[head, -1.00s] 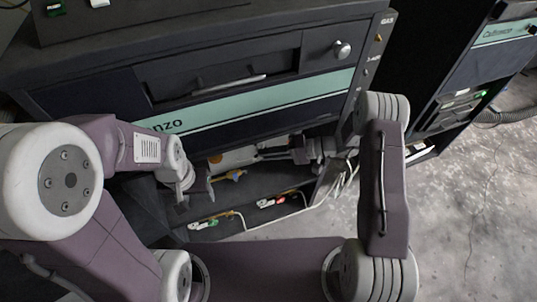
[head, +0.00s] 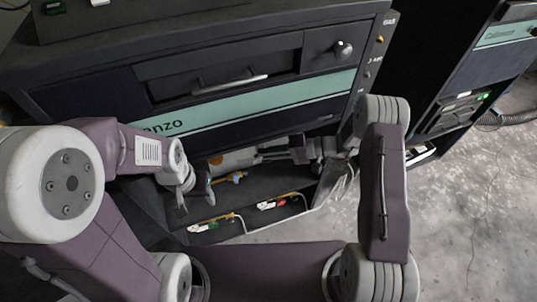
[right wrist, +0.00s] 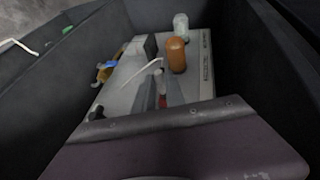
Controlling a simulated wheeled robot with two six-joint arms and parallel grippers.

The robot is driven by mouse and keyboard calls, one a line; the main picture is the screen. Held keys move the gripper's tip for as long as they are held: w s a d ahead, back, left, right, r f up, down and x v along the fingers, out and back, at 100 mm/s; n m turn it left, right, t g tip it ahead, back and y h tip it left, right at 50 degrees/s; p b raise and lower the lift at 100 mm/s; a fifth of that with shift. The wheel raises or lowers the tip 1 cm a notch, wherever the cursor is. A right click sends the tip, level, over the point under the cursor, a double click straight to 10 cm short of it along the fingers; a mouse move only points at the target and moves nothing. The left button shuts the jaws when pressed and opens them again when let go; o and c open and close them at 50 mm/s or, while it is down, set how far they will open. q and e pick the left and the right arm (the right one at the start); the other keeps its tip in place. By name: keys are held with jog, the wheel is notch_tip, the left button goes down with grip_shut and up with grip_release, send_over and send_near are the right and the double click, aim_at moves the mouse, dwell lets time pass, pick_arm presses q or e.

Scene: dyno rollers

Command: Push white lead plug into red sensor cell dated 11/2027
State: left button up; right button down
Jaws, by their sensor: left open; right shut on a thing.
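My right gripper (right wrist: 160,92) is shut on a small part with a red patch, at the end of a white lead (right wrist: 138,73); it looks like the white lead plug. It is over a light grey panel inside the dark bay, in front of an orange capsule-shaped cell (right wrist: 176,55) and a whitish one (right wrist: 181,27). In the head view it reaches left into the bay, with its tips hard to make out. My left gripper (head: 193,192) is open at the bay's left side. A red-marked part (head: 281,203) lies on the bay's front ledge. No 11/2027 date is legible.

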jog(key=shift+w, duration=0.1)
jog(key=c, duration=1.3)
grip_release()
jog(key=p+v, duration=0.1)
jog(key=v, duration=0.8)
